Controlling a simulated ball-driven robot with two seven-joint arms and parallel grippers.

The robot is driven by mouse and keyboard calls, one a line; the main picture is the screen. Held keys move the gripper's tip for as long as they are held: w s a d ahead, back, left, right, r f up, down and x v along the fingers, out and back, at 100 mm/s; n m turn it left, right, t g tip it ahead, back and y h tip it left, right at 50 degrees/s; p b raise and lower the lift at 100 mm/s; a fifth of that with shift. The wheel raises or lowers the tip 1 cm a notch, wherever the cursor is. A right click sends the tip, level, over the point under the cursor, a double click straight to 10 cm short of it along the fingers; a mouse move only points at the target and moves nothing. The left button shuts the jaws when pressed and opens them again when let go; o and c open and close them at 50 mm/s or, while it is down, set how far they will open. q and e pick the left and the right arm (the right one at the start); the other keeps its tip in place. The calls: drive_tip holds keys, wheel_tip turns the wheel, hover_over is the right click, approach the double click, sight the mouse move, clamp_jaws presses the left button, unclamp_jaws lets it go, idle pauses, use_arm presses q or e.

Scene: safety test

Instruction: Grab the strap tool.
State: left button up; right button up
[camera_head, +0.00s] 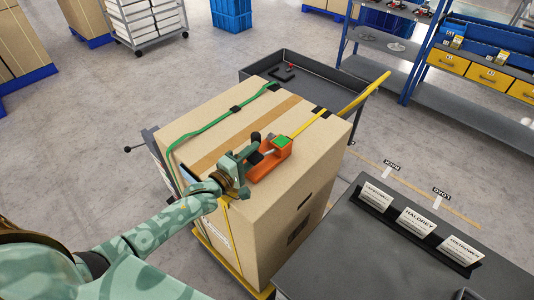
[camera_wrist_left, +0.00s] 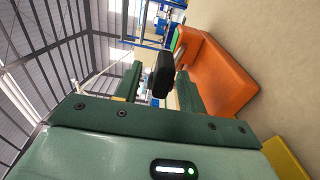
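The strap tool (camera_head: 267,163) is orange with a green top patch and a black handle; it lies on top of a large cardboard box (camera_head: 290,108), in line with a yellow strap (camera_head: 308,122). My left gripper (camera_head: 247,153) is at the tool's left side, close above the box top. In the left wrist view, the fingers of my left gripper (camera_wrist_left: 158,90) stand apart. The tool's black handle (camera_wrist_left: 163,74) shows in the gap between them, and its orange body (camera_wrist_left: 220,75) is beside the right finger. Contact cannot be told. My right gripper is not in view.
A green strap (camera_head: 215,122) also crosses the box. A dark table (camera_head: 400,265) with name cards (camera_head: 415,222) stands at the lower right. A black cart (camera_head: 310,68) is behind the box. Blue shelves (camera_head: 440,85) stand at the back right. Grey floor is open at the left.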

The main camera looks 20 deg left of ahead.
use_arm(q)
drive_tip(key=shift+w+d, duration=0.1)
drive_tip(key=shift+w, duration=0.1)
drive_tip(key=shift+s, duration=0.1)
drive_tip(key=shift+c, duration=0.3)
clamp_jaws()
idle(0.8)
drive_tip(key=shift+r, duration=0.1)
